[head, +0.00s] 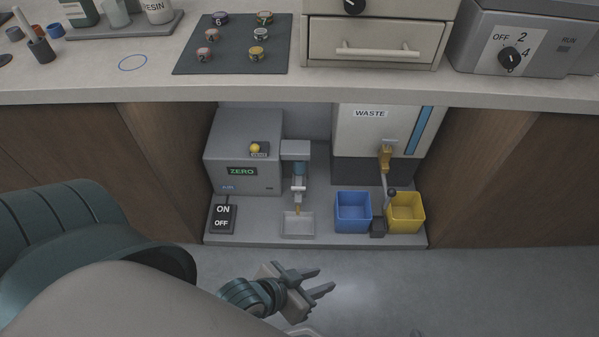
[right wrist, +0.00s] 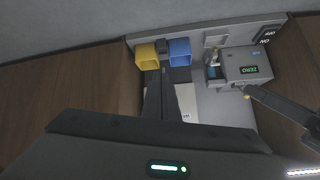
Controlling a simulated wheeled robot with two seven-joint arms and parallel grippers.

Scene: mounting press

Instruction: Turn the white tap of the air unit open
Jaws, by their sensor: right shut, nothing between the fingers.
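The grey air unit (head: 243,150) stands in the low bay under the counter. Its screen reads ZERO. On its right side hangs a blue part with the small white tap (head: 299,187) below it. A brass outlet hangs under the tap, above a clear tray (head: 298,227). The unit also shows upside down in the right wrist view (right wrist: 250,62). My left gripper (head: 326,280) is open and empty, in front of the bay and apart from the tap. My right gripper (right wrist: 160,78) is shut and empty in the right wrist view.
An ON/OFF switch (head: 222,216) stands left of the tray. A blue bin (head: 353,212) and a yellow bin (head: 405,213) stand to the right, under the WASTE tank (head: 370,135) with its brass tap (head: 386,158). Wooden panels (head: 165,160) flank the bay. The counter edge (head: 300,98) overhangs it.

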